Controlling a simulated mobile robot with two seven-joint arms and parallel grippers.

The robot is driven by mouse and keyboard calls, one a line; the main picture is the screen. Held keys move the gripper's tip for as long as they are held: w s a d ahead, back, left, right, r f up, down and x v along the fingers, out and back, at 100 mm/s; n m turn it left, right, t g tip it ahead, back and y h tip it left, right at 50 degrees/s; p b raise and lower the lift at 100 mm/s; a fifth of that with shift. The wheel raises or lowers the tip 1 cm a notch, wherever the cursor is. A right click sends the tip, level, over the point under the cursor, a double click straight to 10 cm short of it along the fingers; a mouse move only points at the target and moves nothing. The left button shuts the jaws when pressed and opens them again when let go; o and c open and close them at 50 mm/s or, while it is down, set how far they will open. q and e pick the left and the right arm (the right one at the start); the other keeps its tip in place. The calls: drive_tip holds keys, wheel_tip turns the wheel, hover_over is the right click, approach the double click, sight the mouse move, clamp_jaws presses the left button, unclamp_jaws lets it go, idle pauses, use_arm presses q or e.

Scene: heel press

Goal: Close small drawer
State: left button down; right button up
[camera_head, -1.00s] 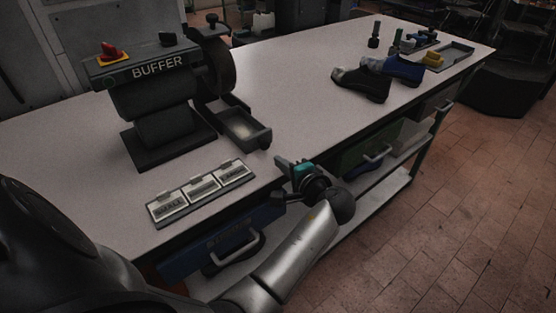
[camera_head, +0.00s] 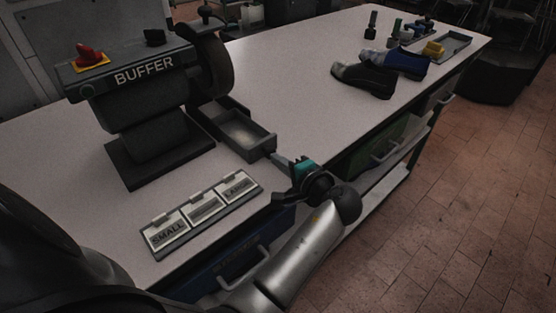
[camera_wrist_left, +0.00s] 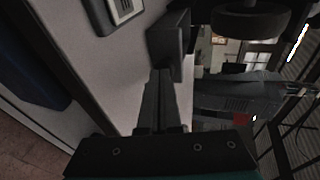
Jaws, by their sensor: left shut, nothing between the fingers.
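The small drawer (camera_head: 262,146) is a dark grey open-topped tray at the base of the buffer machine (camera_head: 145,100), and it sticks out over the white bench top. It looks empty, with a pale floor. My left gripper (camera_head: 279,160) is shut and empty, its fingertips close to the drawer's outer front end. In the left wrist view the shut fingers (camera_wrist_left: 158,76) point at a dark block, which looks like the drawer front (camera_wrist_left: 171,42). I cannot tell whether they touch it. My right gripper is not in view.
A panel of labelled plates (camera_head: 203,212) lies on the bench in front of the buffer. A blue drawer (camera_head: 225,262) with a handle is below the bench edge. The middle of the bench is clear.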

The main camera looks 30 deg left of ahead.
sight(246, 145)
use_arm(q)
drive_tip(key=w+a, duration=0.1)
drive_tip(key=a, duration=0.3)
drive_tip(key=w+a+p, duration=0.1)
drive_tip(key=a, duration=0.3)
drive_tip(key=w+a, duration=0.1)
drive_tip(key=a, duration=0.3)
drive_tip(key=shift+w+a, duration=0.1)
drive_tip(key=shift+w, duration=0.15)
drive_tip(key=shift+r, duration=0.15)
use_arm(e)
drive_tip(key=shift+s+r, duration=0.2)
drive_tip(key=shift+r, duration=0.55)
use_arm(q)
drive_tip(key=shift+a+p, duration=0.15)
drive_tip(key=shift+p, duration=0.15)
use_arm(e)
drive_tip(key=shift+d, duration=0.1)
